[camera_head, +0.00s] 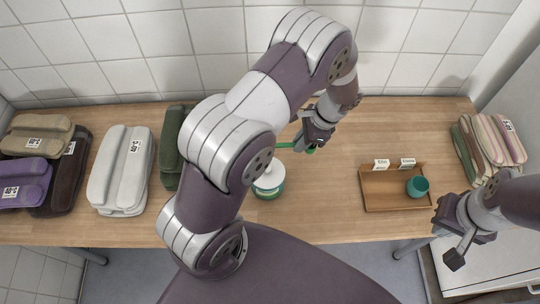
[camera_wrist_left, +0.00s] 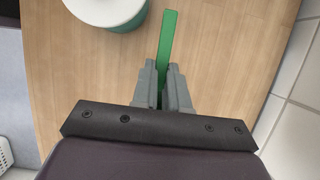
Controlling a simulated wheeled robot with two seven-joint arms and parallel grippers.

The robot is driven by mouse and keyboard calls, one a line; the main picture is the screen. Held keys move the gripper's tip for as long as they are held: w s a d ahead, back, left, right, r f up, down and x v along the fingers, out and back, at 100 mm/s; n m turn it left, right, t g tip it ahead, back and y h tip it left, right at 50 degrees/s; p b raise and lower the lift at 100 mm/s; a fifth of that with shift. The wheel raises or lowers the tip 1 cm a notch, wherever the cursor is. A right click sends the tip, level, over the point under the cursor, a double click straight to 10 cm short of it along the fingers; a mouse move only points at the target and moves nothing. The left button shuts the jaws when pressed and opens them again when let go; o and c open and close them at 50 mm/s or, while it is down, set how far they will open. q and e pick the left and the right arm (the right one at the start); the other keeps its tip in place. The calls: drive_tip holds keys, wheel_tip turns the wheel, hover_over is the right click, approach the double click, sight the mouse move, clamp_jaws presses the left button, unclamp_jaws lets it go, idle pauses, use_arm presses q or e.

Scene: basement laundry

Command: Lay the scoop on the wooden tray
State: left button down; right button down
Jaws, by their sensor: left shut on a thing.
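The green scoop (camera_head: 285,145) is held in my left gripper (camera_head: 318,143), above the middle of the table. In the left wrist view the fingers (camera_wrist_left: 163,88) are shut on the scoop (camera_wrist_left: 167,45), and a green strip of it sticks out past the fingertips. The rest of the scoop is hidden by the gripper. The wooden tray (camera_head: 386,206) lies to the right of my left gripper, with a teal cup (camera_head: 417,187) in its right part and its left part bare. My right gripper (camera_head: 447,232) is empty at the table's front right, with its fingers apart.
A white-lidded green tub (camera_head: 268,181) stands left of the scoop, partly behind my arm; it also shows in the left wrist view (camera_wrist_left: 110,12). Folded towels (camera_head: 120,168) lie left, and striped ones (camera_head: 490,145) right.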

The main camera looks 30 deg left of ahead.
use_arm(q)
hover_over(282, 154)
drive_tip(key=s+d, duration=0.1)
drive_tip(key=s, duration=0.1)
wheel_tip(282, 154, down, 3)
drive_tip(key=shift+r, duration=0.1)
wheel_tip(282, 154, down, 4)
drive_tip(key=shift+f, duration=0.1)
use_arm(e)
drive_tip(key=shift+r, duration=0.3)
use_arm(q)
drive_tip(key=shift+s, duration=0.1)
drive_tip(key=c, duration=1.1)
unclamp_jaws()
drive_tip(key=shift+f, duration=0.1)
drive_tip(key=shift+c, duration=0.2)
use_arm(e)
drive_tip(key=shift+f, duration=0.1)
